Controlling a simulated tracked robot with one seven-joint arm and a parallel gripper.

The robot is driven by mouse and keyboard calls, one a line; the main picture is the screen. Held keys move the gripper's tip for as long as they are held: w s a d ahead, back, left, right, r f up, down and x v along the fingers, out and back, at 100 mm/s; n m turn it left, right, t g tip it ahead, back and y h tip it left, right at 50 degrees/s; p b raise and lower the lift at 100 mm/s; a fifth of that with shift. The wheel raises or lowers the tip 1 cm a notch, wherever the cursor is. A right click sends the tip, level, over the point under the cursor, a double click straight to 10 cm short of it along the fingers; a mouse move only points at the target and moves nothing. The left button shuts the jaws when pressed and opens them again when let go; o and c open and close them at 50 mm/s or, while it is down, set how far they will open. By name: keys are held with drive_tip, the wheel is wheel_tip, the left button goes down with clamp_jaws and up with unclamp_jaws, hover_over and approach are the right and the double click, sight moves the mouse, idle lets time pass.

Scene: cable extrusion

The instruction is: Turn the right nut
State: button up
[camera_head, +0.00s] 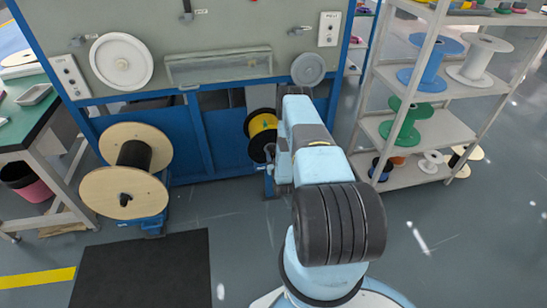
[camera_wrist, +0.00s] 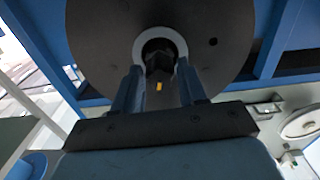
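In the wrist view the right nut (camera_wrist: 158,66) is a dark knob with a small yellow mark, at the centre of a pale ring on a large dark spool flange (camera_wrist: 100,42). My gripper (camera_wrist: 159,72) has its two fingers apart, one on each side of the nut, with a gap visible beside it. How deep the fingertips reach along the nut is hard to tell. In the head view the right spool, black with a yellow face (camera_head: 262,124), is partly hidden behind my arm. My gripper and the right nut are hidden there.
A wooden-flanged spool (camera_head: 101,191) with a dark nut stands at left on a blue stand. A blue machine frame (camera_head: 226,140) is behind. Shelves with coloured spools (camera_head: 410,124) stand at right, and a green-topped table (camera_head: 22,112) at left. The floor around the black mat (camera_head: 143,268) is clear.

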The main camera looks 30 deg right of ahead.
drive_tip(key=c, duration=0.7)
drive_tip(key=shift+n, duration=1.7)
drive_tip(key=o, duration=1.1)
drive_tip(key=shift+c, duration=0.2)
drive_tip(key=shift+s, duration=0.1)
drive_tip(key=v, duration=1.3)
drive_tip(key=shift+s+a, duration=0.15)
drive_tip(key=shift+s, duration=0.2)
drive_tip(key=shift+w, duration=0.1)
